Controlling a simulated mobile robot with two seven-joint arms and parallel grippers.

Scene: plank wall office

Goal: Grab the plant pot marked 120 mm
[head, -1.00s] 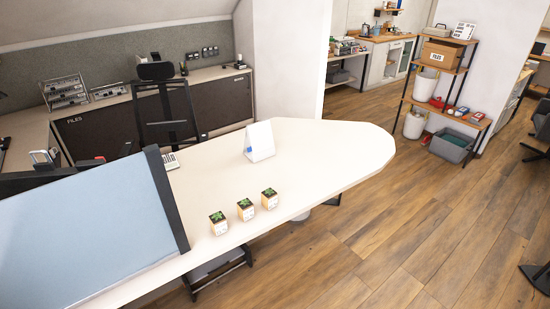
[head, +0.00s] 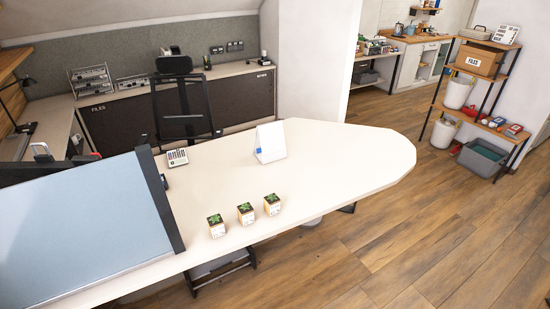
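Three small plant pots with green plants stand in a slanting row on the white table (head: 345,165), near its front edge. They are the left pot (head: 217,230), the middle pot (head: 246,217) and the right pot (head: 272,208). Each is pale tan with a white label on its front. The print is too small to read, so I cannot tell which is marked 120 mm. Neither of my grippers is in view.
A blue-grey panel with a dark frame (head: 85,225) covers the table's left part. A white stand (head: 270,142) and a calculator (head: 177,157) sit behind the pots. A black office chair (head: 182,105) is behind the table. Wooden floor (head: 420,235) is clear at right.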

